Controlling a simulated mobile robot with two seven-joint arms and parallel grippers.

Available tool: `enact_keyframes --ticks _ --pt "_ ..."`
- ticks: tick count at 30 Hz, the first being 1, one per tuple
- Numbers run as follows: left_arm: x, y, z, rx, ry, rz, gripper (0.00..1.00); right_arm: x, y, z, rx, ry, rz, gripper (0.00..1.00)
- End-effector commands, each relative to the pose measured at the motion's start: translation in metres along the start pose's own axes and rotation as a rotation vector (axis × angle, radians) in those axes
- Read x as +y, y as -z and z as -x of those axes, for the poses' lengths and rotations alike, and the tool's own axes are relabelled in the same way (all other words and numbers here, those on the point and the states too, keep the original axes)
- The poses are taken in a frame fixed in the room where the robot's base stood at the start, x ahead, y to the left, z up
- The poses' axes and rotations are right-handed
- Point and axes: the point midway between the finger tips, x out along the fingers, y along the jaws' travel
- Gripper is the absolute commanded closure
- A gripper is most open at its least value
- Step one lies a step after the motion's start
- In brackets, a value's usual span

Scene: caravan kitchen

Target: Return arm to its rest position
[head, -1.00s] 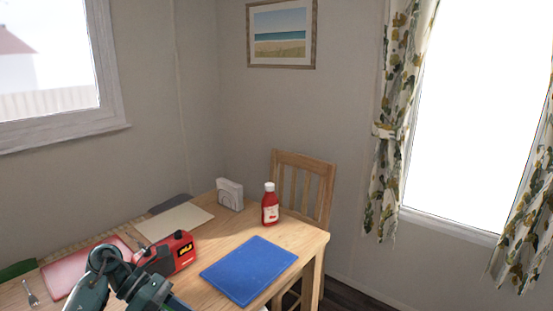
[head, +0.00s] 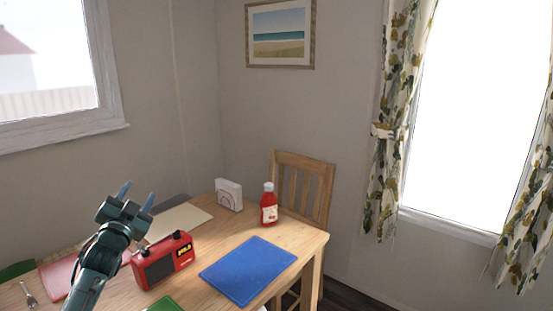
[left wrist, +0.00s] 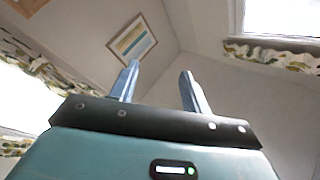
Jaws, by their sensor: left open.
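My left gripper (head: 136,194) is raised at the lower left of the head view, above the table's left part. Its two blue-grey fingers point up and stand apart with nothing between them. In the left wrist view the open fingers (left wrist: 160,88) point toward the walls, with the framed picture (left wrist: 132,38) beyond them. My left arm (head: 97,265) hides part of a pink board and part of the table. My right gripper is in neither view.
The wooden table (head: 222,243) holds a red radio (head: 163,262), a blue board (head: 248,270), a red bottle (head: 269,206), a white napkin holder (head: 229,195), a pink board (head: 57,276) and a fork (head: 29,294). A wooden chair (head: 303,180) stands behind.

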Motion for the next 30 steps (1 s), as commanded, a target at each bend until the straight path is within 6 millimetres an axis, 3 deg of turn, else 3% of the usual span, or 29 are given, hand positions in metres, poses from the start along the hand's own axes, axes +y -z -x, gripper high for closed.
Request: enact_keyframes --ticks 6,14,17,20,24,27,30 --pt "0.029 -0.056 0.012 -0.319 -0.087 0.366 0.53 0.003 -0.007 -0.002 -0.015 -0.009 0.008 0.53" --pt "0.123 -0.086 0.099 -0.374 -0.227 0.364 0.53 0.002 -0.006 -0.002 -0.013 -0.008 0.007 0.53" --pt "0.162 -0.094 0.146 -0.409 -0.293 0.382 0.53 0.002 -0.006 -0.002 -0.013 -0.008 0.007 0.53" --pt "0.202 -0.098 0.206 -0.453 -0.366 0.412 0.53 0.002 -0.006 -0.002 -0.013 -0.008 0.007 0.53" --pt "0.248 -0.093 0.302 -0.526 -0.468 0.474 0.53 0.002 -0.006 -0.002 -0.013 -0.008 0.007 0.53" --pt "0.268 -0.082 0.365 -0.581 -0.526 0.525 0.53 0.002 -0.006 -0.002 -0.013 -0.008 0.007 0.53" --pt "0.277 -0.069 0.412 -0.626 -0.564 0.569 0.53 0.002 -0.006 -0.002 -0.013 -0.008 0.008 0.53"
